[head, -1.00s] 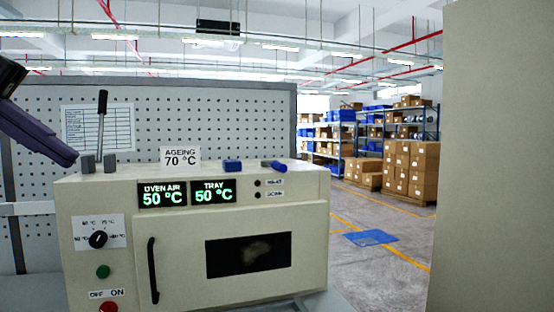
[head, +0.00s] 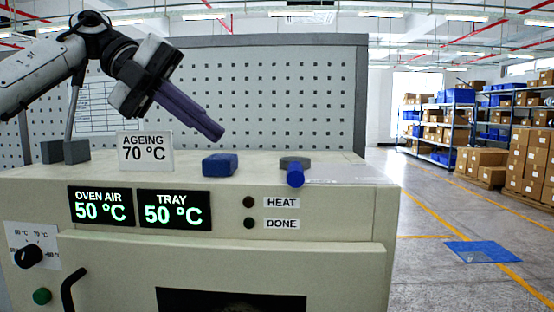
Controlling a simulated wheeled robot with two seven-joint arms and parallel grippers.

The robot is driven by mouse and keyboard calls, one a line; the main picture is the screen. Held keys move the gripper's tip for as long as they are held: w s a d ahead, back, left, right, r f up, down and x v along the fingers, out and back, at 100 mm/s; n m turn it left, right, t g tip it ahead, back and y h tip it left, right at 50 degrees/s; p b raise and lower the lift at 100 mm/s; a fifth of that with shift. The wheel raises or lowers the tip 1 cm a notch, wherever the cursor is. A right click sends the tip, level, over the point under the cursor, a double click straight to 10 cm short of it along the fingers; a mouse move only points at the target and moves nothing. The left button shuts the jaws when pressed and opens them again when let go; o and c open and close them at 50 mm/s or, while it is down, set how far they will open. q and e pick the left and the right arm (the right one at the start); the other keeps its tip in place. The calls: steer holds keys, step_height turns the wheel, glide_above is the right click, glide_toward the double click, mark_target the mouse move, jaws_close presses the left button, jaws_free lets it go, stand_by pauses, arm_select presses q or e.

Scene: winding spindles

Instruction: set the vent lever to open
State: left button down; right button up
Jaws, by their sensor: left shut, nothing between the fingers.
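The oven (head: 340,228) stands before me, cream-coloured. On its top at the right, a blue handle (head: 295,175) juts forward from a round grey base (head: 291,161). It looks like the vent lever, but no label on it is readable. A thin upright rod (head: 74,110) stands between grey blocks (head: 66,151) at the top left; its upper end is hidden by my left arm. My left gripper (head: 214,132), with purple fingers, is shut and empty. It is above the oven top, left of the blue handle and apart from it. My right gripper is out of view.
A blue block (head: 220,164) and an AGEING 70 °C sign (head: 145,152) stand on the oven top, below and left of my fingers. A perforated panel (head: 290,95) rises behind. Both displays read 50 °C; the HEAT and DONE lamps look dark. Open floor lies right.

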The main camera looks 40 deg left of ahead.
mark_target(267, 180)
arm_select(q)
steer(key=x, duration=0.7)
steer(key=shift+w+d+f+b, duration=0.15)
steer(key=shift+w+f+b, duration=0.05)
steer(key=shift+f+b, duration=0.1)
steer(key=shift+w+d+f+p, duration=0.1)
steer(key=shift+w+d+p, duration=0.2)
steer(key=shift+w+d, duration=0.6)
steer(key=shift+w+d+f, duration=0.15)
steer(key=shift+w+d, duration=0.25)
steer(key=shift+d, duration=0.15)
